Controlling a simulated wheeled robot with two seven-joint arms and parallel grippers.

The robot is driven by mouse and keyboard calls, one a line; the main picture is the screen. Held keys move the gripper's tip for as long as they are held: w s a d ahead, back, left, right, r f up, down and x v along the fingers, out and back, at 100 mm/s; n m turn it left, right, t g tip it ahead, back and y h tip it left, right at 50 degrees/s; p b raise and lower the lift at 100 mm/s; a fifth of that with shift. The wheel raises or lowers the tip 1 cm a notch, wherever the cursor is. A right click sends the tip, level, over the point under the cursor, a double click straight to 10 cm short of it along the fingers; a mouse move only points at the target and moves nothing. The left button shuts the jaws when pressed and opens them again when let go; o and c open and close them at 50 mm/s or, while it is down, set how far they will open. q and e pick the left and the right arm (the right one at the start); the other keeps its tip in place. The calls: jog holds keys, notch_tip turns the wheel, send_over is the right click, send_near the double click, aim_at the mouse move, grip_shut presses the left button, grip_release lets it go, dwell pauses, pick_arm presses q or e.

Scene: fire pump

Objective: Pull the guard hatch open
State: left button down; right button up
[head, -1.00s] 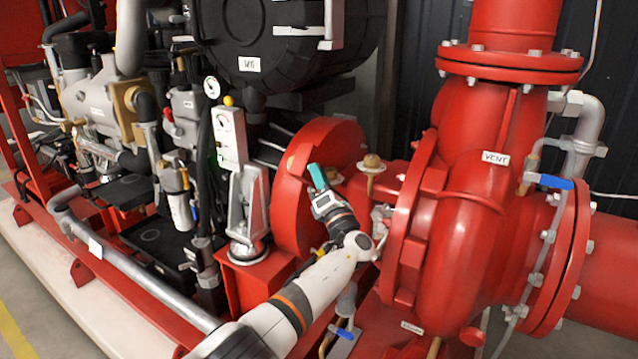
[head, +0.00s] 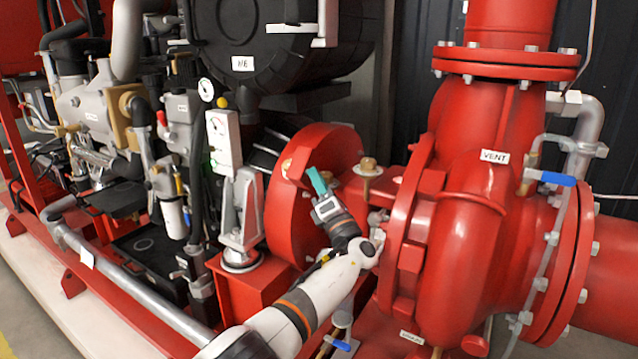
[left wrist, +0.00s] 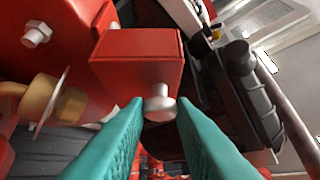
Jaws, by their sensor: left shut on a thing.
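The red guard (head: 318,145) is a large rounded housing in the middle of the head view, left of the pump. My left gripper (head: 317,181) is at its right front side, with teal fingers. In the left wrist view, a red box-shaped part (left wrist: 135,65), which looks like the guard hatch, carries a silver knob (left wrist: 160,103). The teal fingers are on either side of this knob, shut on it. The gripper hides the knob in the head view. I cannot tell how far the hatch stands open. My right gripper is not in view.
The red pump casing (head: 465,215) with its VENT label stands close to the right of my left arm. A silver pedestal with a gauge box (head: 223,143) stands left of the guard. A grey pipe (head: 140,290) runs along the front left.

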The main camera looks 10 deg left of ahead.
pick_arm(q)
jog(key=c, duration=1.2)
grip_release()
jog(key=shift+c, duration=0.2)
jog(key=p+v, duration=0.1)
jog(key=v, duration=0.6)
jog(key=shift+s+f+p, duration=0.2)
jog(key=shift+p, duration=0.15)
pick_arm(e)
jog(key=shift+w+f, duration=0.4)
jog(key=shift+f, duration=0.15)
pick_arm(q)
jog(key=shift+d, duration=0.1)
